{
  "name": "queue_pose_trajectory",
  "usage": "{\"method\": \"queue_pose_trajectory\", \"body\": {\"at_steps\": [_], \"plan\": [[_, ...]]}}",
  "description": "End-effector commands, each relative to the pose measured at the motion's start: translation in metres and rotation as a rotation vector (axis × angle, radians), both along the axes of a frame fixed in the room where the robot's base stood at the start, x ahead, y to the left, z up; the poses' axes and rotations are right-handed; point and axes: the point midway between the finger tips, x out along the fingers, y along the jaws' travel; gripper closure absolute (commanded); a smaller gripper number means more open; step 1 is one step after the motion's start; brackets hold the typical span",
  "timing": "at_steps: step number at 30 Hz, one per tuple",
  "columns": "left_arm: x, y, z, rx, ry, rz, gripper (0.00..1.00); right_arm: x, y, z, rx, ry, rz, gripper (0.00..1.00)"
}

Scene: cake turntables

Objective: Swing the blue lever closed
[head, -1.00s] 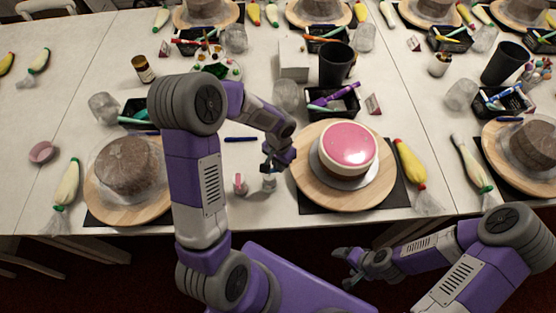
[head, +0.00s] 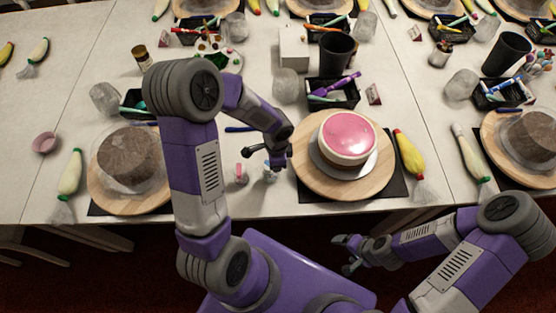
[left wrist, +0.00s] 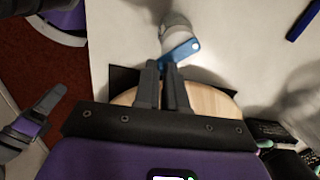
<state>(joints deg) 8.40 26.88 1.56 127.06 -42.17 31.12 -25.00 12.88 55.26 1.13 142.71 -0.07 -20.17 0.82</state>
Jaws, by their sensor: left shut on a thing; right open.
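The blue lever (left wrist: 182,52) shows in the left wrist view as a short blue bar against a small pale cylindrical item (left wrist: 175,30). This item also stands near the table's front edge in the head view (head: 270,177), left of the turntable. My left gripper (head: 270,163) is low over it. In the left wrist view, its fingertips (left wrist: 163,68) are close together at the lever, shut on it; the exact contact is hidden. My right gripper (head: 345,254) is open and empty, off the table's front edge.
A wooden turntable (head: 308,184) with a pink-topped cake (head: 347,135) stands just right of my left gripper. A small pink-topped item (head: 242,174) stands close to its left. A wrapped brown cake (head: 129,155) is further left. A dark blue bar (head: 240,129) lies behind.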

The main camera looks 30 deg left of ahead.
Motion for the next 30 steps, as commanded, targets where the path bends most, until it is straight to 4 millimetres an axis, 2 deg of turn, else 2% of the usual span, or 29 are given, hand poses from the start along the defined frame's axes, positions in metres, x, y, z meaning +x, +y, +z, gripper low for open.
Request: {"method": "queue_pose_trajectory", "body": {"at_steps": [7,21,22,27,30], "plan": [[-0.0029,0.0007,0.0002,0.000,-0.001,-0.066,1.00,0.0000,0.0000,0.0021,0.000,0.000,0.000,0.18],[-0.0034,0.0011,-0.0001,0.000,0.000,-0.078,1.00,0.0000,0.0000,0.0022,0.000,0.000,0.000,0.18],[-0.0035,0.0010,-0.0001,0.000,0.000,-0.078,0.88,0.0000,0.0000,0.0022,0.000,0.000,0.000,0.18],[-0.0035,0.0010,-0.0001,0.000,0.000,-0.077,0.63,0.0000,0.0000,0.0022,0.000,0.000,0.000,0.18],[-0.0035,0.0010,-0.0001,0.000,0.000,-0.077,0.63,0.0000,0.0000,0.0022,0.000,0.000,0.000,0.18]]}}
